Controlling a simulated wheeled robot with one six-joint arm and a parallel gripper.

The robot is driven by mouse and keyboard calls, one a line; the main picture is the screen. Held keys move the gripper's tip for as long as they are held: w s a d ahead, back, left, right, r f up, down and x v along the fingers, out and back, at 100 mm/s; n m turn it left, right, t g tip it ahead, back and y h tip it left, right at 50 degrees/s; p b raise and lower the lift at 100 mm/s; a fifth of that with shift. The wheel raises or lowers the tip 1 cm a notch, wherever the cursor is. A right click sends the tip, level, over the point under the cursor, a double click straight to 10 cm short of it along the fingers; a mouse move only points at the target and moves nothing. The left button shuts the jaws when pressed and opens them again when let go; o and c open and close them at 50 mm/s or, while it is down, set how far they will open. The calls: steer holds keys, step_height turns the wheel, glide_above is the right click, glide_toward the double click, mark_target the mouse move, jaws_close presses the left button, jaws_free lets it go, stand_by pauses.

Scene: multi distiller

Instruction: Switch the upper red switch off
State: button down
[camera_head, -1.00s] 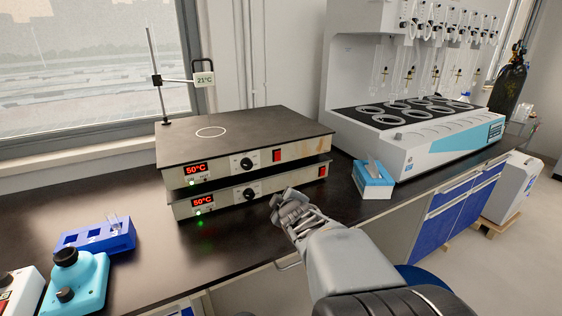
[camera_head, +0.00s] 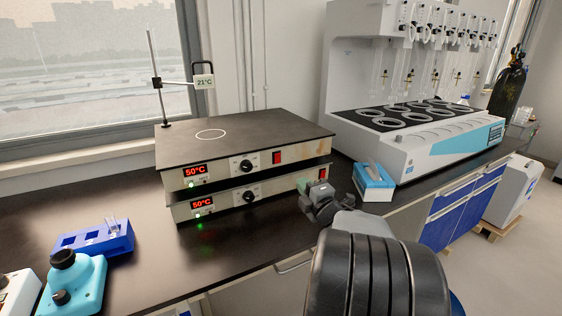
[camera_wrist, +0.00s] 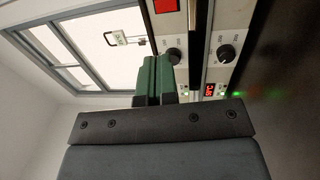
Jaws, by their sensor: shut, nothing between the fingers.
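Two flat hot plates are stacked on the dark bench. The upper red switch (camera_head: 277,156) is on the front right of the upper plate (camera_head: 240,135); it also shows at the top edge of the wrist view (camera_wrist: 166,5). The upper display (camera_head: 195,170) is lit and reads 50°C. My gripper (camera_head: 303,191) is shut and empty, in front of the right end of the lower plate, below and right of the upper switch. In the wrist view its green fingers (camera_wrist: 153,75) are together and point toward the plate fronts. I cannot tell whether they touch anything.
The lower plate has its own red switch (camera_head: 323,173), close to my gripper, and a lit display (camera_head: 203,204). A blue tissue box (camera_head: 374,181) stands to the right. A blue rack (camera_head: 95,240) and teal device (camera_head: 75,283) are at the left front.

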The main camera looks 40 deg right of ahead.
mark_target(278, 156)
steer(key=w, duration=0.4)
steer(key=w+d+r, duration=0.1)
steer(key=w, duration=0.4)
steer(key=w+d, duration=0.1)
steer(key=w, duration=0.3)
steer(key=shift+w+r, duration=0.3)
steer(key=shift+w, duration=0.05)
